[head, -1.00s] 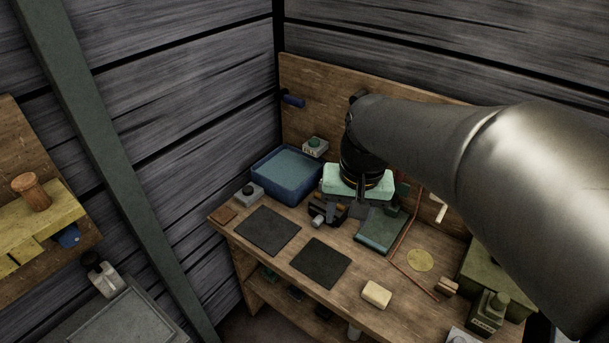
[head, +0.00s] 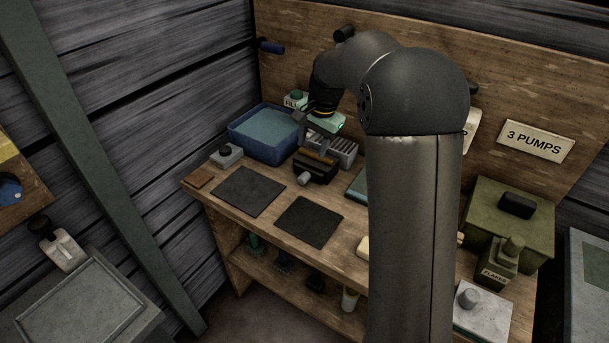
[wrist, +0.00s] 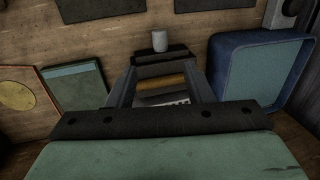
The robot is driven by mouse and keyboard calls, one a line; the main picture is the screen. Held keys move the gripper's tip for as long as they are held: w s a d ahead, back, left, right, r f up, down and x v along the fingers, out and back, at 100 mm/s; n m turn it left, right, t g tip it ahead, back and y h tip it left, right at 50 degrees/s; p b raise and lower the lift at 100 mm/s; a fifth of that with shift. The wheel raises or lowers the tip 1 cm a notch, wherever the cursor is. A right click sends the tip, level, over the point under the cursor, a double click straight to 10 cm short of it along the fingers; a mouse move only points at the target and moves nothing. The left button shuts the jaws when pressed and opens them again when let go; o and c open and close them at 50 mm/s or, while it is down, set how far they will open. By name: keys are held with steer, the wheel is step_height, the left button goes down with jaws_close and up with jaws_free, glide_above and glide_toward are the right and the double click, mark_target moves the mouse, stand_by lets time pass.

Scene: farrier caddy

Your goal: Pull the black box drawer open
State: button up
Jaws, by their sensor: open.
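The black box (head: 315,168) stands at the back of the bench. A pale round knob (head: 304,180) sticks out from its front. In the wrist view the box (wrist: 147,58) and knob (wrist: 159,41) lie beyond the fingers. A brown-orange strip (wrist: 160,82) runs across its top. My gripper (head: 319,146) is open, just above and behind the box, with its teal body uppermost. In the wrist view the two fingers of my gripper (wrist: 160,69) are spread either side of the box top, with nothing held. Whether they touch it is unclear. The drawer looks closed.
Two flat dark mats (head: 248,191) lie in front. A green box (head: 510,222) stands at the right. My arm hides mid-bench.

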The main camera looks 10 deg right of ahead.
mark_target(304, 175)
steer(key=f, duration=0.4)
steer(key=w+a+f, duration=0.1)
steer(key=f, duration=0.7)
steer(key=shift+w+a, duration=0.35)
